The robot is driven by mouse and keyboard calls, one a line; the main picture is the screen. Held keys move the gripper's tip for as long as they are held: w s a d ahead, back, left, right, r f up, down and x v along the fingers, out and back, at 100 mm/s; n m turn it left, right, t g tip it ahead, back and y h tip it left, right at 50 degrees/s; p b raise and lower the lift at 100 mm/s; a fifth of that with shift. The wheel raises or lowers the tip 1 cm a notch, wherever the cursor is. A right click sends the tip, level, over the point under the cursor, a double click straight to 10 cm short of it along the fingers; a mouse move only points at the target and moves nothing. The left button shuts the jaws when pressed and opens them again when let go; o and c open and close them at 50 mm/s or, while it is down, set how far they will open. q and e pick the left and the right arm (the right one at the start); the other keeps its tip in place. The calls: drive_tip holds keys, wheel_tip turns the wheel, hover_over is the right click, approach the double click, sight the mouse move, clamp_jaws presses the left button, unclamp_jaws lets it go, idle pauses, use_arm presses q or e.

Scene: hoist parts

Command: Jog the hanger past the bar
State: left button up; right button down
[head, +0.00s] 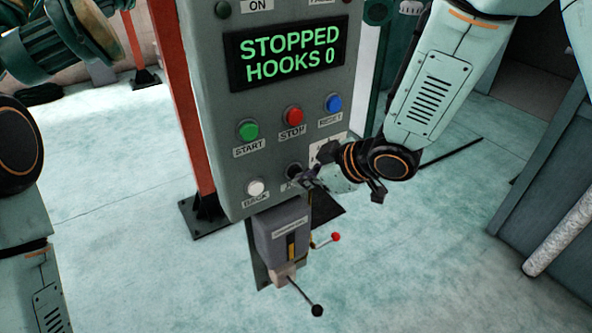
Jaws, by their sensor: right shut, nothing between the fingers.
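A grey control panel (222,150) stands upright in front of me. Its display (289,55) reads STOPPED, HOOKS 0. It has a green START button (248,130), a red STOP button (293,116), a blue RESET button (333,103) and a white BACK button (255,187). A black button (293,170) sits right of BACK, its label mostly hidden by my right gripper (310,178). That gripper is shut and empty, its tips close beside the black button; I cannot tell whether they touch it. I cannot make out a hanger or bar. My left gripper is out of view.
Below the panel is a grey lever box (283,232) with a black-knobbed lever (304,293) and a small red-knobbed lever (328,240). A red post (187,90) stands behind on the left. Green machinery (60,40) is at top left. The floor at left is clear.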

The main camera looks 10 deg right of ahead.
drive_tip(key=shift+d+f, duration=0.1)
idle(0.4)
drive_tip(key=shift+w+a+p, duration=0.2)
drive_tip(key=shift+w+p, duration=0.1)
drive_tip(key=shift+w, duration=0.1)
idle(2.3)
drive_tip(key=shift+s+d, duration=0.4)
drive_tip(key=shift+s, duration=0.4)
drive_tip(key=s, duration=0.1)
drive_tip(key=s+d+b, duration=0.1)
drive_tip(key=s, duration=0.2)
drive_tip(key=shift+s+d+b, duration=0.3)
drive_tip(key=shift+s, duration=0.05)
